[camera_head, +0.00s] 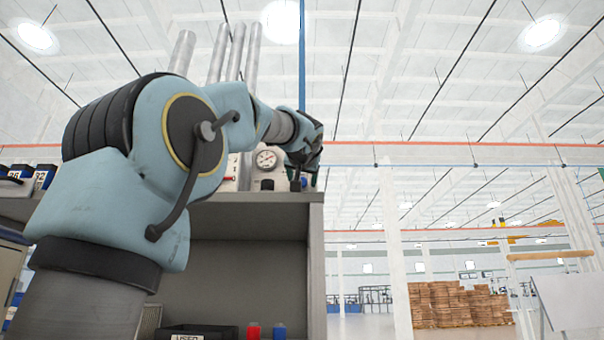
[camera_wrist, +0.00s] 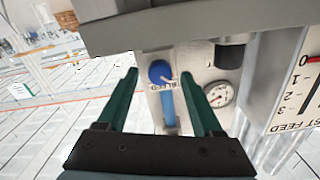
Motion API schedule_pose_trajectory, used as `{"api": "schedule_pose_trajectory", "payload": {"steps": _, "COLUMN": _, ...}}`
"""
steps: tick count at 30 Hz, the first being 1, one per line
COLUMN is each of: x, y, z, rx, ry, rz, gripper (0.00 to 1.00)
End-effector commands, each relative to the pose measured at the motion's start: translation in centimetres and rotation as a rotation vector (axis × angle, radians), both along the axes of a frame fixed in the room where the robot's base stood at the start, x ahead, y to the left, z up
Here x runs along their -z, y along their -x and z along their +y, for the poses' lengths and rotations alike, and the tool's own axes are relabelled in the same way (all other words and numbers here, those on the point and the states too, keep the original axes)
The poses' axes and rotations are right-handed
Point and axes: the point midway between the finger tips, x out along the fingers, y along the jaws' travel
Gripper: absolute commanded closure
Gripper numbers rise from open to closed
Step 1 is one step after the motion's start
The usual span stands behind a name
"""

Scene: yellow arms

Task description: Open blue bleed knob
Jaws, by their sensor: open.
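The blue bleed knob (camera_wrist: 159,71) is round and sits on a pale panel, with a label reading BLEED beside it in the wrist view. A blue strip (camera_wrist: 168,104) runs down from it in that picture. My gripper (camera_wrist: 160,77) is open, with its two green fingers apart and the knob showing between the fingertips. Whether the fingers reach the knob's depth is unclear. In the head view my gripper (camera_head: 306,152) is at the right end of the grey bench's upper shelf, and the knob cannot be made out there.
A round gauge (camera_wrist: 219,94) and a black knob (camera_wrist: 230,53) are close to the right finger in the wrist view. The gauge (camera_head: 267,159) also shows in the head view, above the grey shelf (camera_head: 250,198). A black bin (camera_head: 197,332) lies below.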

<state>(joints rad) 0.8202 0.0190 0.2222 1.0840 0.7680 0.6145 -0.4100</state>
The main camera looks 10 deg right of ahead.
Motion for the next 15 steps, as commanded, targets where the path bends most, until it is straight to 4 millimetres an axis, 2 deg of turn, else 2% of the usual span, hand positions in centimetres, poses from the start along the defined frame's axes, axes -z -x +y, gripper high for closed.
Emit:
{"api": "schedule_pose_trajectory", "payload": {"steps": 11, "x": 0.09, "y": -0.54, "z": -0.09, "rx": 0.0, "ry": 0.0, "rz": 0.001, "gripper": 0.34}}
{"api": "schedule_pose_trajectory", "payload": {"steps": 15, "x": 0.08, "y": -0.53, "z": -0.09, "rx": 0.0, "ry": 0.0, "rz": 0.0, "gripper": 0.49}}
